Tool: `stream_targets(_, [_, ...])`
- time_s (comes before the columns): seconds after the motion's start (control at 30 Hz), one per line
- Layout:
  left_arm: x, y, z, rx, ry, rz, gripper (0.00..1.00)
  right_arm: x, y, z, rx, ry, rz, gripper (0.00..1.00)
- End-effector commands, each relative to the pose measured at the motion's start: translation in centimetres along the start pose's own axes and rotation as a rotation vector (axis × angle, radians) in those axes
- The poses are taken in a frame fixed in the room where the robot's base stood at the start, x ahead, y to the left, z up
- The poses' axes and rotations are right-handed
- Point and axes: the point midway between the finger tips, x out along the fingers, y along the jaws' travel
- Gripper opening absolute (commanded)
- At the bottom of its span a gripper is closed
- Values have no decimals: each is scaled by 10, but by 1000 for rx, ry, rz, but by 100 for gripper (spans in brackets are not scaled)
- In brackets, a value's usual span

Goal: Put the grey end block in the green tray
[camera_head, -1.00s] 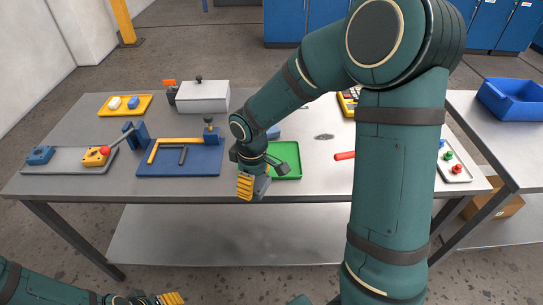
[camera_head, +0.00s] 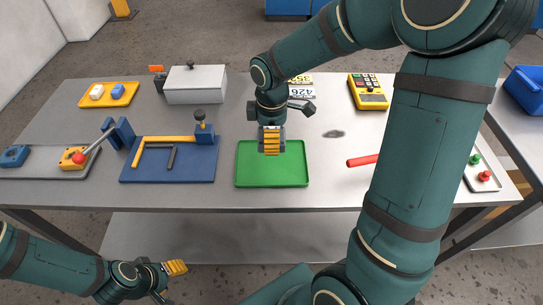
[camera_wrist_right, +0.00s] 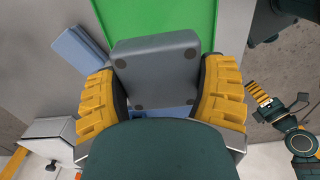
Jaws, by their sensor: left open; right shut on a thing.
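The grey end block (camera_wrist_right: 157,72) sits between the two yellow-padded fingers of my right gripper (camera_head: 271,147), which is shut on it. In the head view the fingers and hand mostly hide the block. The green tray (camera_head: 272,178) lies flat on the table, empty where it shows. My right gripper is over the tray's back edge, apparently above it; the exact height is hard to tell. The tray (camera_wrist_right: 160,18) also shows beyond the block in the right wrist view. My left gripper (camera_head: 176,268) is open and empty, low in front of the table.
Left of the tray is a blue fixture board (camera_head: 190,173) with a yellow bar and clamp. A white box (camera_head: 195,85) stands behind. A red-handled tool (camera_head: 362,160) lies right of the tray, and a yellow meter (camera_head: 368,92) lies behind it.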

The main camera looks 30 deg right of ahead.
Motion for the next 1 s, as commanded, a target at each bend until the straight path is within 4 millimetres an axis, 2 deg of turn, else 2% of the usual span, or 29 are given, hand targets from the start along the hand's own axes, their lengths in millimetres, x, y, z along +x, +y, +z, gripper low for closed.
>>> stream_targets(0.03, [5, -2, 0, 0, 2, 0, 50, 14, -1, 0, -1, -2, -4, 29])
stream_targets(0.13, [10, -4, -1, 0, 4, 0, 50, 30, 0, 0, -1, -2, -2, 29])
stream_targets(0.4, [15, -6, -2, 1, 8, -1, 50, 50, 0, 0, 0, -1, -1, 29])
stream_targets(0.6, [23, -9, -3, 1, 12, -1, 50, 77, 0, 0, 0, -2, -2, 29])
stream_targets(1.0, [25, -9, -3, 2, 13, -1, 50, 83, 0, 0, 0, 0, 0, 29])
